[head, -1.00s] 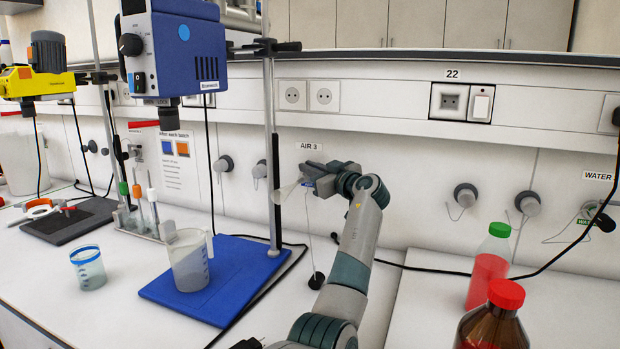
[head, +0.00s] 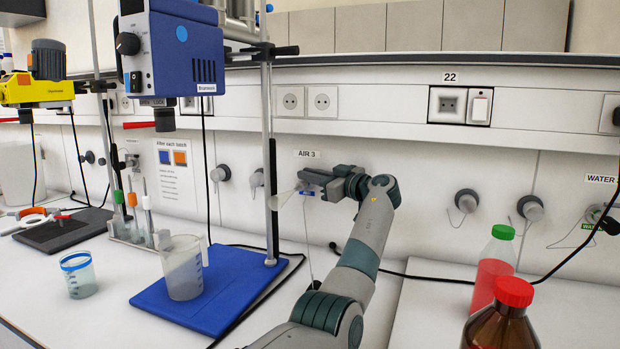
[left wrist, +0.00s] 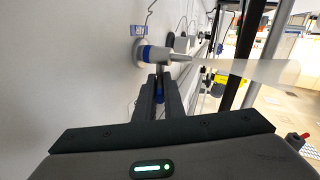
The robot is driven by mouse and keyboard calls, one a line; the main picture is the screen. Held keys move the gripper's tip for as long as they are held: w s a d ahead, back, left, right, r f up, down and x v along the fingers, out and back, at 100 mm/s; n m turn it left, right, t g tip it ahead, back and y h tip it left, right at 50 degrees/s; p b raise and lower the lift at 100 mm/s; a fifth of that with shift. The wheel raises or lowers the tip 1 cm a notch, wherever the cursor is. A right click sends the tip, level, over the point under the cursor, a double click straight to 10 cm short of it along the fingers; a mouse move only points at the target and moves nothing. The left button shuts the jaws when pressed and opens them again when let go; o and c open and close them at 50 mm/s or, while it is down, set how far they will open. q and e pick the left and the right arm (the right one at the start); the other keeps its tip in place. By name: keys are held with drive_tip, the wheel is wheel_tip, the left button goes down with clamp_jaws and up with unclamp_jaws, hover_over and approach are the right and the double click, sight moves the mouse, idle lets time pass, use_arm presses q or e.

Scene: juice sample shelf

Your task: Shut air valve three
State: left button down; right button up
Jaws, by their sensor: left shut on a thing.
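Air valve three (head: 283,198) is on the white wall panel under the label "AIR 3" (head: 307,154). My left gripper (head: 306,180) is at the valve, coming from the right, and hides much of it. In the left wrist view the valve (left wrist: 155,55) shows a grey body with a blue band and a nozzle pointing right into a pale translucent cone. The fingers of my left gripper (left wrist: 158,92) are closed on a blue part just below the body, likely the valve's handle. The fingers cover most of that part. My right gripper is in neither view.
A blue stirrer (head: 180,55) hangs on a stand (head: 268,150) left of the valve. A beaker (head: 184,270) stands on the blue base plate (head: 222,300). Red-liquid (head: 492,268) and brown (head: 502,322) bottles stand at the right. More wall taps (head: 467,201) are right of my arm.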

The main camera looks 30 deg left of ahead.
use_arm(q)
drive_tip(key=shift+r, duration=0.1)
drive_tip(key=c, duration=1.8)
unclamp_jaws()
drive_tip(key=shift+a, duration=0.1)
drive_tip(key=shift+c, duration=0.2)
